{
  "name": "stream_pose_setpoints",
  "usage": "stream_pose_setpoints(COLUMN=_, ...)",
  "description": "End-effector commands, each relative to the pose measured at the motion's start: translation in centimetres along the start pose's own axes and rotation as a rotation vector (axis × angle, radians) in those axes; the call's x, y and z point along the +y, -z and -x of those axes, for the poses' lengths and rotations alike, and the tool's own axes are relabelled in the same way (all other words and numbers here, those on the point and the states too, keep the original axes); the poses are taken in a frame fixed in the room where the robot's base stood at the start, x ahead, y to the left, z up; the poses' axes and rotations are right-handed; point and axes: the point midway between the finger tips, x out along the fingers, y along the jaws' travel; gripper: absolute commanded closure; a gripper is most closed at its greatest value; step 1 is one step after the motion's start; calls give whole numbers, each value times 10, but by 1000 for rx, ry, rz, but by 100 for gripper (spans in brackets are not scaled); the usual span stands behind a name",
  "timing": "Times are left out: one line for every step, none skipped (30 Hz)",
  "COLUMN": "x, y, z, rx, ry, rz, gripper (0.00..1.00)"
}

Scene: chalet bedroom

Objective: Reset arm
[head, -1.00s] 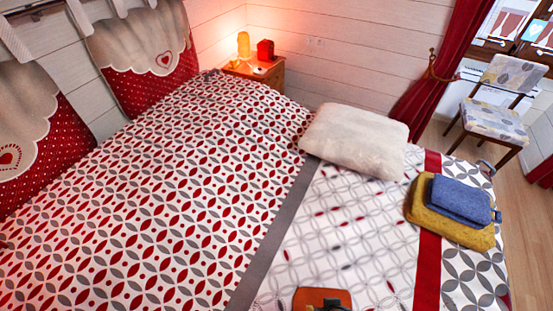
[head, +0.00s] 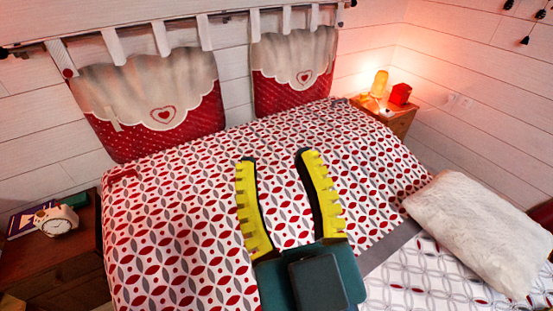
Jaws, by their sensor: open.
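My gripper (head: 279,158) is in the lower middle of the head view, above the bed (head: 180,200). Its two yellow-edged fingers stand apart with nothing between them but the patterned bedspread behind. The gripper is open and empty, and its fingers point away toward the headboard cushions. The rest of my arm is cut off by the bottom edge of the picture.
A cream pillow (head: 480,230) lies on the bed at right. A nightstand (head: 395,125) with a lit lamp (head: 379,84) and red box (head: 400,94) stands at back right. Cushions (head: 150,100) hang behind.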

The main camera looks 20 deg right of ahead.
Motion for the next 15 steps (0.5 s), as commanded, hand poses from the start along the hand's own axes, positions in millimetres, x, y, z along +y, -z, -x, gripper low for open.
stream_pose_setpoints(x=0, y=0, z=0, rx=-1, ry=0, rz=0, gripper=57)
stream_pose_setpoints(x=0, y=5, z=-2, rx=-1, ry=-1, rz=0, gripper=57)
stream_pose_setpoints(x=0, y=13, z=-5, rx=-1, ry=-1, rz=-1, gripper=57)
stream_pose_setpoints(x=1, y=21, z=-8, rx=-1, ry=-1, rz=-1, gripper=57)
stream_pose_setpoints(x=1, y=29, z=-11, rx=-1, ry=-1, rz=-2, gripper=57)
stream_pose_setpoints(x=1, y=43, z=-16, rx=-1, ry=-1, rz=-3, gripper=57)
stream_pose_setpoints(x=1, y=54, z=-21, rx=-1, ry=-1, rz=-4, gripper=57)
stream_pose_setpoints(x=1, y=66, z=-26, rx=-1, ry=-1, rz=-4, gripper=57)
stream_pose_setpoints(x=2, y=83, z=-32, rx=-2, ry=-2, rz=-6, gripper=57)
stream_pose_setpoints(x=2, y=96, z=-37, rx=-2, ry=-2, rz=-7, gripper=57)
stream_pose_setpoints(x=2, y=110, z=-42, rx=-2, ry=-2, rz=-8, gripper=57)
stream_pose_setpoints(x=2, y=126, z=-48, rx=-2, ry=-2, rz=-9, gripper=57)
stream_pose_setpoints(x=2, y=139, z=-53, rx=-2, ry=-2, rz=-10, gripper=57)
stream_pose_setpoints(x=2, y=151, z=-58, rx=-2, ry=-2, rz=-11, gripper=57)
stream_pose_setpoints(x=3, y=167, z=-64, rx=-2, ry=-2, rz=-12, gripper=57)
